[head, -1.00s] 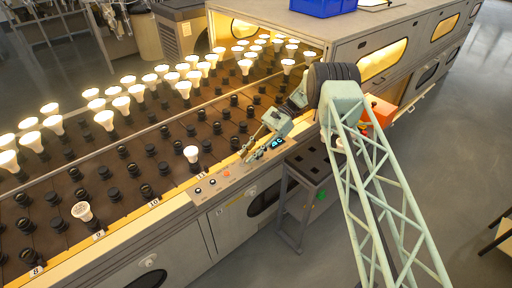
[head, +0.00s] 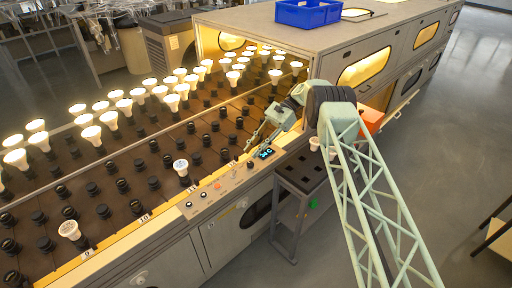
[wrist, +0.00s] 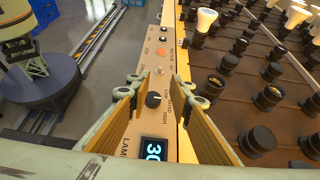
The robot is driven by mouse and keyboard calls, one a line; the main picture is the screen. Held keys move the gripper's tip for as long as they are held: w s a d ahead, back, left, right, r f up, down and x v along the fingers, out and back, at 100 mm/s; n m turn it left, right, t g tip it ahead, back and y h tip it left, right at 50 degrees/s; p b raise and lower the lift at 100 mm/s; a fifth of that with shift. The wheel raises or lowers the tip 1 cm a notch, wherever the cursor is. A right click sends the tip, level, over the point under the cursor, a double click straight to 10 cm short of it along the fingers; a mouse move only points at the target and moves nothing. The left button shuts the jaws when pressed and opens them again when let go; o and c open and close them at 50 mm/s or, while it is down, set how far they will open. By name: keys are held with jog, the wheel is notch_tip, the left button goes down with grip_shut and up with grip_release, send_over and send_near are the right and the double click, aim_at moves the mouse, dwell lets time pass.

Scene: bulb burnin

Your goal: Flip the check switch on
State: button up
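The control panel (wrist: 150,82) runs along the conveyor's edge and also shows in the head view (head: 207,199). In the wrist view it carries a black rotary knob (wrist: 153,99), a small silver switch-like part (wrist: 159,70), an orange button (wrist: 161,51) and dark round controls (wrist: 163,40). I cannot tell for sure which one is the check switch; most labels are too small to read. A lit blue display (wrist: 153,150) sits at the near end. My gripper (wrist: 164,84) is open and empty above the panel, its fingers on either side of the knob. It also shows in the head view (head: 253,143).
Rows of black sockets (wrist: 257,138) and bulbs (head: 180,168) stand close beside the panel. A grey cabinet (head: 335,45) with a glowing interior is at the back right. A dark cart (head: 298,185) stands by the panel's right end.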

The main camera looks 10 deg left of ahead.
jog(key=shift+v, duration=0.95)
jog(key=shift+w+r, duration=0.1)
jog(key=shift+r, duration=0.1)
